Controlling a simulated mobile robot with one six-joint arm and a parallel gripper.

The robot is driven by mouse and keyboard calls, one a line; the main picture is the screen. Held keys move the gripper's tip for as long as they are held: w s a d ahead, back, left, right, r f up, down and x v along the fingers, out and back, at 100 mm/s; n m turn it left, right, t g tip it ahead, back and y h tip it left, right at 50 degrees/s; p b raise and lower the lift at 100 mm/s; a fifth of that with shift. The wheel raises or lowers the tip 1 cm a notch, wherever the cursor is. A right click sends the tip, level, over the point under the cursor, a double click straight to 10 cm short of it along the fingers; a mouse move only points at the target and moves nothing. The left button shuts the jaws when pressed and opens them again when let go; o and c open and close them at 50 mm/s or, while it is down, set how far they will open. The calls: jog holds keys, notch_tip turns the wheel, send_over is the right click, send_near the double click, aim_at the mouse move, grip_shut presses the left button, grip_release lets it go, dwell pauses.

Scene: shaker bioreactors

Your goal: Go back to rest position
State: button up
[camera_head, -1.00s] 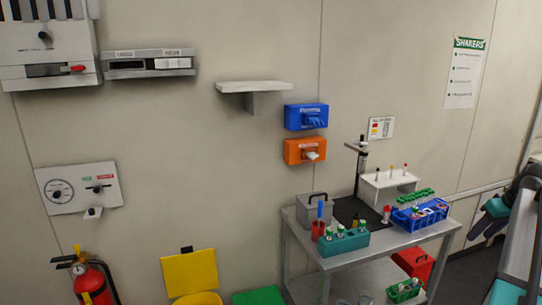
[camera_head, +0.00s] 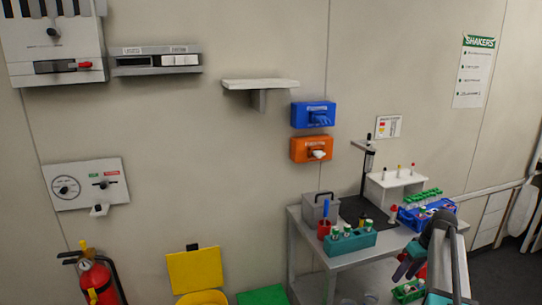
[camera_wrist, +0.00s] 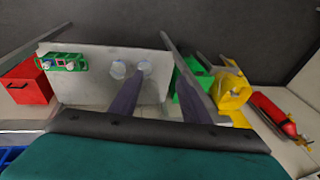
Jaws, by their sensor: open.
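My gripper (camera_head: 402,269) is at the lower right of the head view, in front of the cart's right side. Its two dark fingers are apart, with nothing between them. In the wrist view my gripper (camera_wrist: 160,82) points down toward the cart's lower shelf (camera_wrist: 88,78), its fingers open and empty. Part of my arm hides the right end of the cart in the head view.
The metal cart (camera_head: 338,262) holds a teal rack (camera_head: 347,243), a blue rack (camera_head: 410,222) and a grey box (camera_head: 318,207). Two glass vessels (camera_wrist: 118,69) and a green rack (camera_wrist: 66,62) sit on its lower shelf. Bins and a fire extinguisher (camera_head: 95,280) stand left.

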jog(key=s+a+f+n+g, duration=0.15)
jog(key=s+a+f, duration=0.25)
jog(key=a+f, duration=0.5)
jog(key=s+a+f+g, duration=0.2)
jog(key=s+a+f, duration=0.3)
jog(key=a+f, duration=0.45)
jog(key=s+a+f+g, duration=0.2)
jog(key=s+a+f, duration=0.2)
jog(key=a+f, duration=0.45)
jog(key=s+a+f+m+h, duration=0.1)
jog(key=s+f, duration=0.3)
jog(key=s, duration=0.4)
jog(key=s+a+f+m+g+h+b, duration=0.1)
jog(key=s+a+f, duration=0.3)
jog(key=s, duration=0.5)
jog(key=s+a+f+m+g, duration=0.1)
jog(key=s+a+f+m, duration=0.1)
jog(key=s+f, duration=0.3)
jog(key=shift+s+a+f+h, duration=0.15)
jog(key=shift+s+f+h, duration=0.25)
jog(key=shift+s, duration=1.85)
jog(key=shift+c, duration=1.4)
